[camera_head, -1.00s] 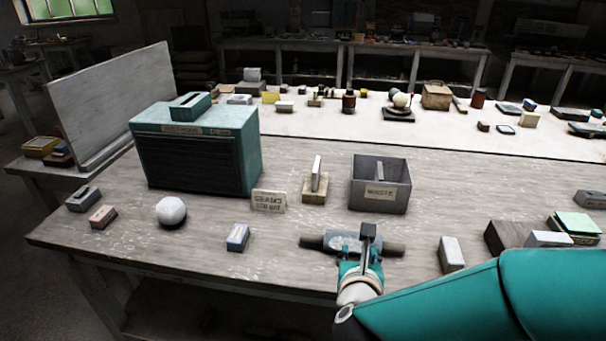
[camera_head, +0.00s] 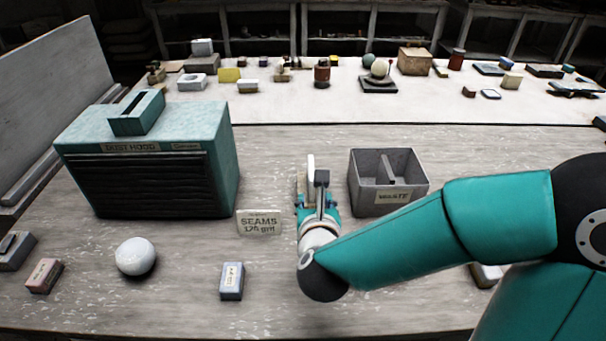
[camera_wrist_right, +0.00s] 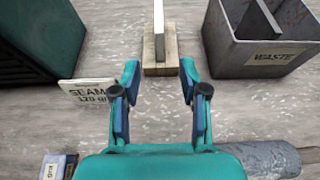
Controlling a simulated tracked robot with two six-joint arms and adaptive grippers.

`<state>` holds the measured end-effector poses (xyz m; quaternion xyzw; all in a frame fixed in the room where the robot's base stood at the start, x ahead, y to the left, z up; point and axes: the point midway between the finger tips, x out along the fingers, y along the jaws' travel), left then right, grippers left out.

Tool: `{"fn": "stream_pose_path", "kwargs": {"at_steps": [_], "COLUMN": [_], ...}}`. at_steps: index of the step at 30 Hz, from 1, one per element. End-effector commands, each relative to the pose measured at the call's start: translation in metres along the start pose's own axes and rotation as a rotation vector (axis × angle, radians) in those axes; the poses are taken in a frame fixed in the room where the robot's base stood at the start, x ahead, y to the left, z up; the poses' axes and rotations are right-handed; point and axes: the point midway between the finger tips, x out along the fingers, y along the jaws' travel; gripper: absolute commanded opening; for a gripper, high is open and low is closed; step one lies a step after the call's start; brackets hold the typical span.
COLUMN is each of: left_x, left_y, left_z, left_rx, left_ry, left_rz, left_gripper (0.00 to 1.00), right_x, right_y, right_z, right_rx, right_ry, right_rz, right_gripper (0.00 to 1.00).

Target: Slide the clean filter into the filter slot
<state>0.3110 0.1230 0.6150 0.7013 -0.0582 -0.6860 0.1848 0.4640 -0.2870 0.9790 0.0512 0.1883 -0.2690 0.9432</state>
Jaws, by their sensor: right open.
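The clean filter appears to be the thin pale panel (camera_head: 310,163) standing upright in a wooden block (camera_head: 301,184). The right wrist view shows the panel (camera_wrist_right: 159,30) edge-on above its block (camera_wrist_right: 149,55). My right gripper (camera_head: 317,198) is open and empty; in the wrist view its fingers (camera_wrist_right: 160,70) are spread just in front of the block, with the panel centred beyond the gap. The teal dust hood (camera_head: 220,160) stands left, with a dark slot (camera_head: 136,100) in its raised top housing. My left gripper is out of view.
A grey waste bin (camera_head: 364,200) with a thin panel (camera_head: 391,166) inside stands right of the block. A "SEAMS" card (camera_head: 259,222) stands left of it. A white sphere (camera_head: 135,256) and a small box (camera_head: 232,281) lie in front. A grey roll (camera_wrist_right: 260,158) lies below my gripper.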

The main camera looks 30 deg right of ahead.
Motion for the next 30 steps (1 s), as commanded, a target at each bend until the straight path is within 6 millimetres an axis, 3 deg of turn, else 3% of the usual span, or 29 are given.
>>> {"fn": "stream_pose_path", "kwargs": {"at_steps": [8,12,18,30], "left_x": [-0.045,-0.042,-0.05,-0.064], "left_y": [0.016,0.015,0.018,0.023], "left_z": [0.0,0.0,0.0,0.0], "left_rx": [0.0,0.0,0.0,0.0], "left_ry": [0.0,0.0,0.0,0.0], "left_rz": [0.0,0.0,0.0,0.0], "left_gripper": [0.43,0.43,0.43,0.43], "right_x": [0.023,0.058,0.096,0.127], "right_y": [0.001,0.001,0.003,0.002], "right_z": [0.004,-0.001,0.0,0.003], "right_rx": [-0.004,0.0,0.001,-0.001], "right_ry": [0.011,0.007,0.005,0.005], "right_rz": [0.003,0.002,0.005,0.006], "right_gripper": [0.44,0.44,0.44,0.44]}}
